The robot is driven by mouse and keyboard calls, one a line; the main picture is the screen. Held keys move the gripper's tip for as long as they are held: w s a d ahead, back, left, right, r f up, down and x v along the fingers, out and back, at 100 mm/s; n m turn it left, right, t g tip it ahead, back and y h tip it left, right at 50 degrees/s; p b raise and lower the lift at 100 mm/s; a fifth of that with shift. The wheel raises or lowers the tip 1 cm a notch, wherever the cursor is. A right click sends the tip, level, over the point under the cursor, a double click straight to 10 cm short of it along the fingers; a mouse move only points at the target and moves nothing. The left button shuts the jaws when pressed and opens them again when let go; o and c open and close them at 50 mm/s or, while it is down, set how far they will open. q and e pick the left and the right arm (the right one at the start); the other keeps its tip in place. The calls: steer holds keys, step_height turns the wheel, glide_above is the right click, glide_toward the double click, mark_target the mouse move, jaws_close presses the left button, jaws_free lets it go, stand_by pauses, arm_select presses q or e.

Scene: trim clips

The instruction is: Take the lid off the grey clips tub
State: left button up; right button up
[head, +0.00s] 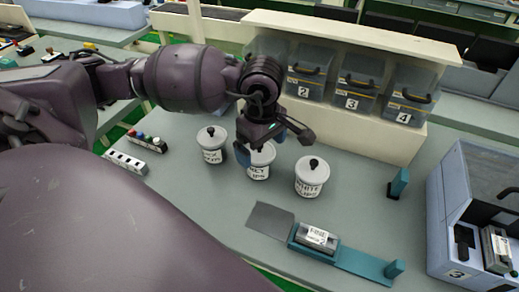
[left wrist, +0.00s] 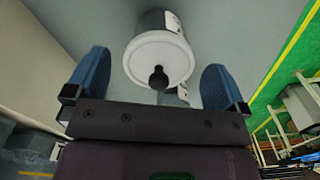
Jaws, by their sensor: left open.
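Three white tubs with white lids and black knobs stand in a row on the grey-green bench. The middle tub (head: 259,172) has a partly hidden label that appears to read grey clips. My left gripper (head: 262,146) is open above it, pointing down, with blue fingers and nothing held. The gripper hides most of that tub's lid and knob. In the left wrist view, a round white lid (left wrist: 148,52) with a black knob (left wrist: 158,78) lies between the open fingers (left wrist: 155,85), apart from both. My right gripper is not in view.
A left tub (head: 212,157) and a white-labelled tub (head: 311,190) stand close on either side. Behind is a shelf of numbered bins (head: 357,85). A teal fixture (head: 350,258) holds a labelled grey block (head: 317,238). A blue-grey crate (head: 460,190) stands at right.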

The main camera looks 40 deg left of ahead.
arm_select(q)
steer(key=shift+f, duration=0.3)
steer(key=shift+c, duration=0.2)
steer(key=c, duration=0.7)
steer(key=shift+c, duration=0.2)
